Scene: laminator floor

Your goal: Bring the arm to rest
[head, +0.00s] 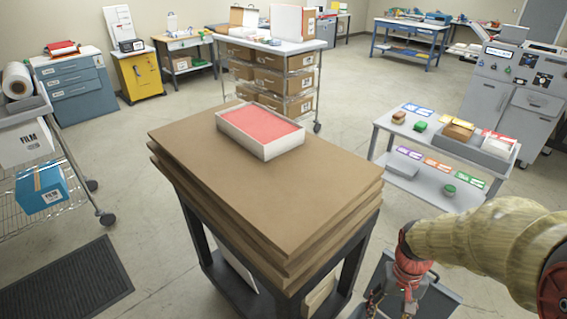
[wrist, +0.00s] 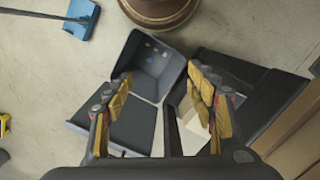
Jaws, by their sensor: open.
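My arm comes in from the right edge of the head view, and my gripper (head: 392,298) hangs low at the bottom right, beside the cardboard-topped cart. In the wrist view my gripper (wrist: 165,100) is open, with its two yellow-padded fingers apart and nothing held between them. Below the fingers in the wrist view are a grey open bin (wrist: 150,65) and a dark flat surface (wrist: 138,128). The gap between the fingertips is empty.
A cart stacked with brown boards (head: 200,150) stands close in front and carries a white box of pink sheets (head: 262,128). A low grey table (head: 384,150) with small items stands at right. A black mat (head: 65,285) lies at left. Open floor (head: 130,170) lies between the furniture.

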